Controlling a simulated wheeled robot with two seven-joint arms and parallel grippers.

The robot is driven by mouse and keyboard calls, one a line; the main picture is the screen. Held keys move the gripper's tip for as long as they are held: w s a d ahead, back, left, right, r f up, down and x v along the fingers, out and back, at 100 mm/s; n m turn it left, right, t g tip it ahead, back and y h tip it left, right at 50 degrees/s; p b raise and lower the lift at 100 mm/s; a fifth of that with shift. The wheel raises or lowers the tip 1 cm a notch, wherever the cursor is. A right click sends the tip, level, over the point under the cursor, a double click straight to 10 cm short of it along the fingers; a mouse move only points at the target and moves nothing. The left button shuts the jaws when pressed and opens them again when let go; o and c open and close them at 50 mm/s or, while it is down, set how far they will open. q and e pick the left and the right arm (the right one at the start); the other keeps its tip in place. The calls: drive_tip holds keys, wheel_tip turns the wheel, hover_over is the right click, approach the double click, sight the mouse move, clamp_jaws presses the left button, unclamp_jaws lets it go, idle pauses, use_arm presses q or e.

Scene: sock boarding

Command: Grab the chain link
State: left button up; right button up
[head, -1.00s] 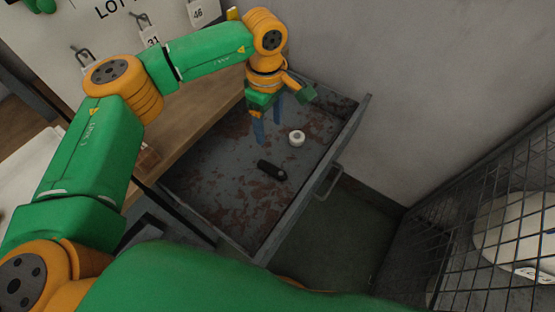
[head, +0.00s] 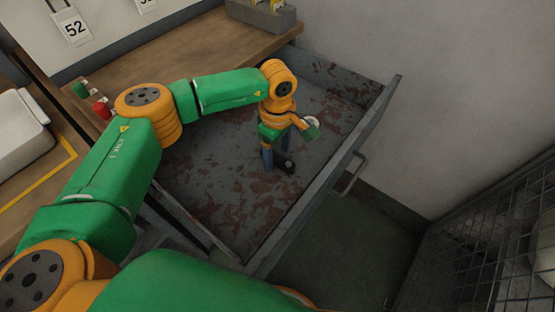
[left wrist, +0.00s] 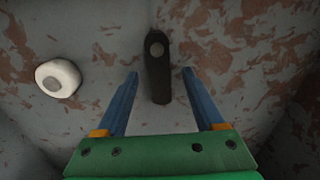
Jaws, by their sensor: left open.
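A dark elongated piece (head: 284,164) lies on the floor of the open drawer (head: 225,195); it is the only thing there that could be the chain link. In the left wrist view the dark piece (left wrist: 158,60) has a rounded far end with a grey round spot, and it points lengthwise between the fingers. My left gripper (head: 276,156) is open and points down at it. In the left wrist view the two blue fingertips (left wrist: 159,74) are on either side of the piece, apart from it. In the head view the fingers partly hide it. My right gripper is not in view.
A wooden worktop (head: 170,52) is behind, and a wire cage (head: 500,250) stands at the right.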

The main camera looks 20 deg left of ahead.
use_arm(q)
drive_tip(key=shift+f, duration=0.55)
clamp_jaws()
